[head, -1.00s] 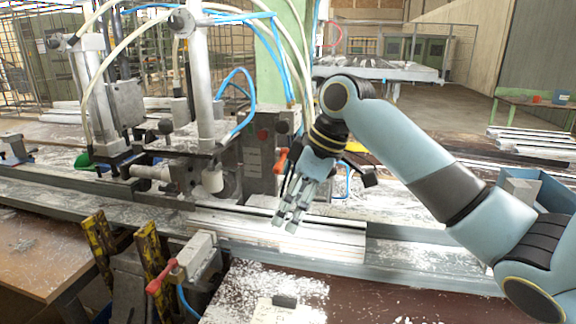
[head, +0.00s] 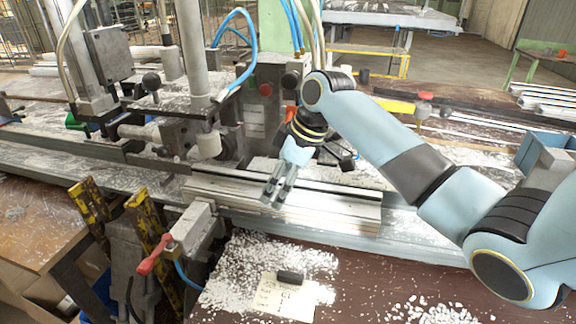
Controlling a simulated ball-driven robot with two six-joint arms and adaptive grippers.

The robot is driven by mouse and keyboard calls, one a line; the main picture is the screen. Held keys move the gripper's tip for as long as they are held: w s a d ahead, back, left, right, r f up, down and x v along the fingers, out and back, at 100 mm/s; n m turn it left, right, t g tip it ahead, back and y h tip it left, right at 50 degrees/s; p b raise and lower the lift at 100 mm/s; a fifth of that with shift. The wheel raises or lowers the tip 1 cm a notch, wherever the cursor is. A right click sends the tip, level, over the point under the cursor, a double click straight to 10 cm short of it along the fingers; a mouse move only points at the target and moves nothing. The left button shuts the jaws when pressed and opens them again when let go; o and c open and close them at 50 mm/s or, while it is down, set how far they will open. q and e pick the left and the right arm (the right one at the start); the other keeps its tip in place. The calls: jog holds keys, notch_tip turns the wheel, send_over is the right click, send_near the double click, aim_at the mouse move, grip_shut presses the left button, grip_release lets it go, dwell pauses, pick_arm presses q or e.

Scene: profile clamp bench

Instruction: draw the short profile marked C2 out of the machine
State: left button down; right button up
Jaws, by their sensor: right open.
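Several short pale profiles (head: 330,213) lie side by side on the machine bed, running left to right below the clamp heads. I cannot read a C2 mark on any of them. My right gripper (head: 276,196) points down over the left-middle part of these profiles. Its fingers are apart and hold nothing. I cannot tell whether the fingertips touch the profiles. My left gripper does not show.
A clamp with a red handle (head: 153,256) stands at the front left, beside yellow-black posts (head: 148,222). A paper note (head: 283,298) with a dark block lies on the brown table. A blue bin (head: 543,150) is at right.

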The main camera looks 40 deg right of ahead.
jog(key=shift+w+a+f, duration=0.15)
jog(key=shift+w+f, duration=0.05)
jog(key=shift+f, duration=0.45)
jog(key=c, duration=1.3)
jog(key=o, duration=1.7)
jog(key=shift+r, duration=0.15)
jog(key=shift+r, duration=0.35)
jog(key=v, duration=1.1)
jog(key=shift+s, duration=0.15)
jog(key=shift+f, duration=0.1)
